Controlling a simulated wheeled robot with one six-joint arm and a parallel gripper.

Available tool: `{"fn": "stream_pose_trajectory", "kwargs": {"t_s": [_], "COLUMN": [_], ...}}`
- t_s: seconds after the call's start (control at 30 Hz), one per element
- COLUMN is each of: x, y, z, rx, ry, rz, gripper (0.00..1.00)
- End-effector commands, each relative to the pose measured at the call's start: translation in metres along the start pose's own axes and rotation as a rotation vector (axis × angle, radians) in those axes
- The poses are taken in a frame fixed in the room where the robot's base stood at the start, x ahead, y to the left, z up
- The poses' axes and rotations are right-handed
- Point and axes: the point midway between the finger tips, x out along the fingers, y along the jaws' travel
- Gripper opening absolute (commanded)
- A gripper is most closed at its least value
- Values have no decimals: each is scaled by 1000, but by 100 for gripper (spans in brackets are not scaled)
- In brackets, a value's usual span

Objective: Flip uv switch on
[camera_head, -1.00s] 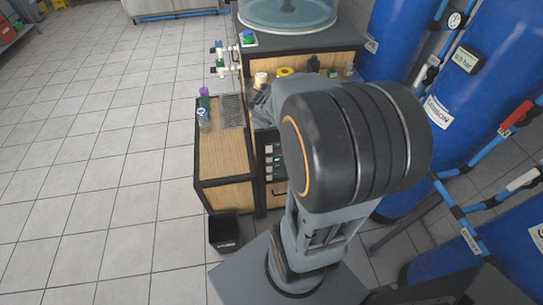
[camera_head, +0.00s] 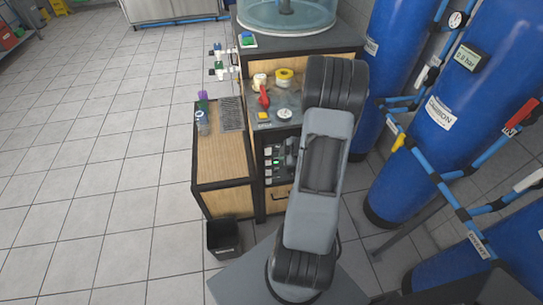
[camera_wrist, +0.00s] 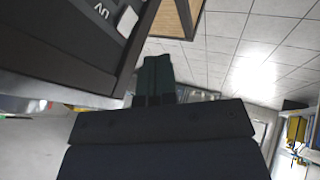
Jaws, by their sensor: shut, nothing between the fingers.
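In the wrist view, a dark control panel fills the upper left corner, with a tilted white "UV" label (camera_wrist: 101,11) on it. In the head view, the control panel (camera_head: 269,165) with several small white switches is on the cabinet front, left of my arm. My fingertips are hard to make out there.
A wooden side cabinet (camera_head: 222,160) stands left of the panel, with a black bin (camera_head: 223,237) before it. Blue tanks (camera_head: 425,130) and pipes crowd the right. The left floor is open.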

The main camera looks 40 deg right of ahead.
Motion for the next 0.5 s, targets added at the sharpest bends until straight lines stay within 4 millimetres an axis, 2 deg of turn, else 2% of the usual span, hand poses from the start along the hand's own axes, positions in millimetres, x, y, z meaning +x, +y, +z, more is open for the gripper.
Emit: {"fn": "stream_pose_trajectory", "kwargs": {"t_s": [0.13,0.23,0.5], "x": [6,18,69], "y": [0,-1,-2], "z": [0,1,1], "rx": [0,1,0], "ry": [0,0,0], "rz": [-1,-2,-3], "gripper": [0,0,0]}}
